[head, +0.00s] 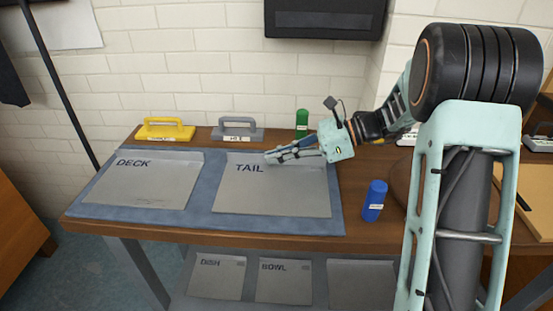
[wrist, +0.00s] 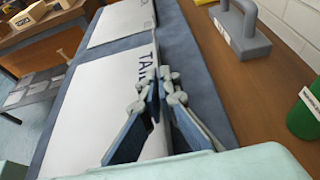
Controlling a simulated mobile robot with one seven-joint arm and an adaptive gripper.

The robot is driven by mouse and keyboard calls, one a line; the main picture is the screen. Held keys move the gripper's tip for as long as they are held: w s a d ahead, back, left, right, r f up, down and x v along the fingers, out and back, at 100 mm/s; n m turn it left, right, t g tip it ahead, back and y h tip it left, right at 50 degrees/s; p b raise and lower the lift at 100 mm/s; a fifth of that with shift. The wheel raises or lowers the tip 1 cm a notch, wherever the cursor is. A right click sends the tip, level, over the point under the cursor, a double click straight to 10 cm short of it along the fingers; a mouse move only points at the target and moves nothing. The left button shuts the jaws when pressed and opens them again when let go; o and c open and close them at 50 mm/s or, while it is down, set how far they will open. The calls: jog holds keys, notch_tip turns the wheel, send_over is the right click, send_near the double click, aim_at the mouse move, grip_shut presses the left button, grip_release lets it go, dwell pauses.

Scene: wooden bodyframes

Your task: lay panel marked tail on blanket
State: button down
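The grey panel marked TAIL (head: 275,190) lies on the right part of the blue blanket (head: 205,222) in the head view, its face up. My gripper (head: 270,157) is at the panel's back edge, low over the blanket. In the wrist view the two fingers of my gripper (wrist: 163,80) come close together at the tips, with the TAIL panel's edge (wrist: 95,100) between them; they look closed on it. One finger covers the end of the lettering. Whether the back edge is slightly raised from the blanket (wrist: 195,70) is hard to tell.
A panel marked DECK (head: 145,180) lies on the blanket's left part. Behind stand yellow (head: 165,130) and grey (head: 238,131) handled blocks and a green cylinder (head: 302,122). A blue bottle (head: 374,200) stands right of the blanket. DISH (head: 217,278) and BOWL (head: 284,281) panels are below.

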jog(key=shift+f, duration=0.1)
jog(key=c, duration=2.2)
grip_release()
jog(key=shift+o, duration=0.2)
jog(key=shift+d+r, duration=0.15)
jog(key=shift+r, duration=0.1)
notch_tip(320, 180, up, 4)
jog(key=p, duration=0.3)
send_over(322, 167)
jog(key=shift+w+d+r, duration=0.1)
jog(key=shift+w+r, duration=0.1)
jog(key=shift+w, duration=0.2)
